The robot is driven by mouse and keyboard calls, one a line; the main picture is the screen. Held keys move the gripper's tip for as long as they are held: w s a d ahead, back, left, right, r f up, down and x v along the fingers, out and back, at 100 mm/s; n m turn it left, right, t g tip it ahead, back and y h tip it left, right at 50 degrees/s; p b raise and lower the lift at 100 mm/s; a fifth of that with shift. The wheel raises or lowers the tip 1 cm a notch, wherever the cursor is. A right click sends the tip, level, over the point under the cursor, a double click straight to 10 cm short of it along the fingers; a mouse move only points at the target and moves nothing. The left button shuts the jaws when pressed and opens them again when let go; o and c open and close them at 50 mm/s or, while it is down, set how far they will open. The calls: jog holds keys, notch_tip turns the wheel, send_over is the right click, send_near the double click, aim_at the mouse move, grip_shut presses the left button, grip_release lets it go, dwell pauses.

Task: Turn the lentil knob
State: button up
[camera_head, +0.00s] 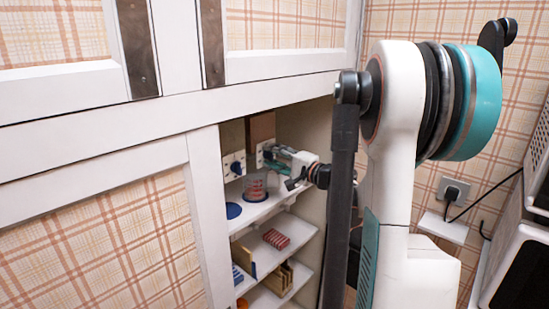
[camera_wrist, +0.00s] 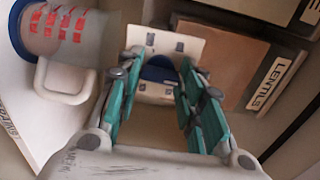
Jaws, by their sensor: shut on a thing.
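The lentil knob (camera_wrist: 158,70) is blue and sits on a white plate (camera_wrist: 172,42) below a brown box with a "LENTILS" label (camera_wrist: 269,84). My gripper (camera_wrist: 162,66) has teal fingers, one on each side of the knob, and is shut on it. The fingers hide the knob's sides. In the head view, my gripper (camera_head: 270,154) reaches into the cupboard from the right, at the right-hand white plate (camera_head: 260,152) under the brown box (camera_head: 261,128). The knob itself is hidden there.
A second blue knob (camera_head: 236,167) is on the left plate. A clear mug (camera_head: 255,187) with red marks stands on the shelf below, close to my gripper; its handle shows in the wrist view (camera_wrist: 64,80). The cupboard's white frame (camera_head: 208,200) borders the opening.

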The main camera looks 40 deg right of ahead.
jog(key=shift+n, duration=0.4)
jog(key=o, duration=1.1)
jog(key=shift+c, duration=0.2)
jog(key=s+d, duration=0.1)
jog(key=s, duration=1.1)
